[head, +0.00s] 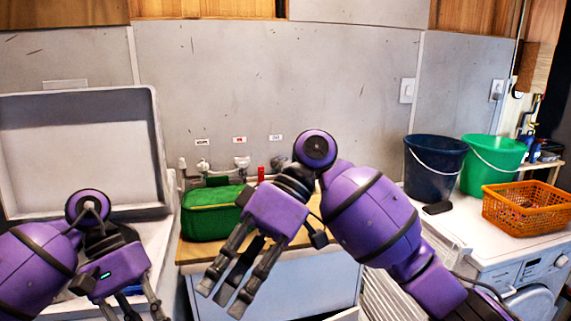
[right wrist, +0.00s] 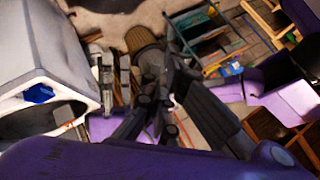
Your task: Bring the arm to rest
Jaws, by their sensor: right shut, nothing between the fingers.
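My right arm (head: 372,212), purple with black joints, reaches in from the lower right of the head view. Its right gripper (head: 222,297) hangs in front of the wooden-topped cabinet, fingers pointing down and left. It is shut with nothing held. Its dark fingers also show in the right wrist view (right wrist: 150,105). My left gripper (head: 134,308) is at the lower left of the head view, in front of the grey lidded unit. Its fingertips run out of the frame at the bottom, so I cannot tell whether it is open.
A green case (head: 212,213) stands on the wooden counter behind the right gripper. A dark blue bucket (head: 434,170), a green bucket (head: 489,165) and an orange basket (head: 527,208) stand on white machines at right. The grey unit's raised lid (head: 78,145) is at left.

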